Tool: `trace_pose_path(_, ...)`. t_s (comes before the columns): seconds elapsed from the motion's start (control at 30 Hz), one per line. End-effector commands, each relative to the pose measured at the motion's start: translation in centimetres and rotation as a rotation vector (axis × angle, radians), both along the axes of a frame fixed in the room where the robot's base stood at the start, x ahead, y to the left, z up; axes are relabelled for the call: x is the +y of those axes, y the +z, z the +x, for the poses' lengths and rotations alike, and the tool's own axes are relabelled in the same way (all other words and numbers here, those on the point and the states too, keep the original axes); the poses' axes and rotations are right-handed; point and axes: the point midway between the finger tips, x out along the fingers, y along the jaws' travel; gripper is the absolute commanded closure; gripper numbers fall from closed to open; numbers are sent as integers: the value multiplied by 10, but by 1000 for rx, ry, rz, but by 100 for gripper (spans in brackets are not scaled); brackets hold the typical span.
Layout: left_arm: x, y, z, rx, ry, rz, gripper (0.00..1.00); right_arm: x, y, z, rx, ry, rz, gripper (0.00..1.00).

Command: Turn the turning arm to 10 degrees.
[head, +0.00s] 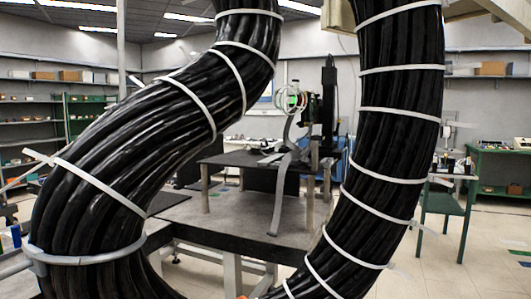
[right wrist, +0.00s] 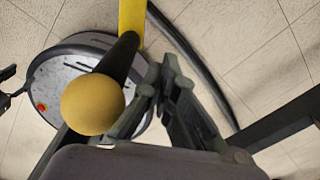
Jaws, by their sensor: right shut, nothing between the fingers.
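A test apparatus (head: 318,108) with pale rings (head: 290,100) and a dark upright post stands on a raised black platform (head: 240,163) in the middle of the head view. It is too small to pick out the turning arm or read its angle. In the right wrist view a yellow ball (right wrist: 92,104) shows on a black rod (right wrist: 120,58); I cannot tell whether it belongs to the turning arm. My right gripper (right wrist: 161,72) is shut and empty, to the right of the ball and apart from it in the picture. My left gripper is not in view.
The platform stands on a larger grey table (head: 255,215). Thick black cabling close to the camera blocks much of the head view. A green workbench (head: 505,152) is at the right and shelves (head: 30,122) are at the left. Tiled floor (head: 480,265) is open at the right.

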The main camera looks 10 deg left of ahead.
Motion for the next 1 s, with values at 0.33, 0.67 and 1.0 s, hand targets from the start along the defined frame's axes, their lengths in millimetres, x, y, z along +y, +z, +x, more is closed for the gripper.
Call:
trace_pose_path(0.33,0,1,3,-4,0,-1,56,1,0,-1,0,0,0,100)
trace_pose_path(0.67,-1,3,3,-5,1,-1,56,15,0,-7,2,3,3,100)
trace_pose_path(1.0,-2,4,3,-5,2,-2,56,25,0,-11,1,1,1,100)
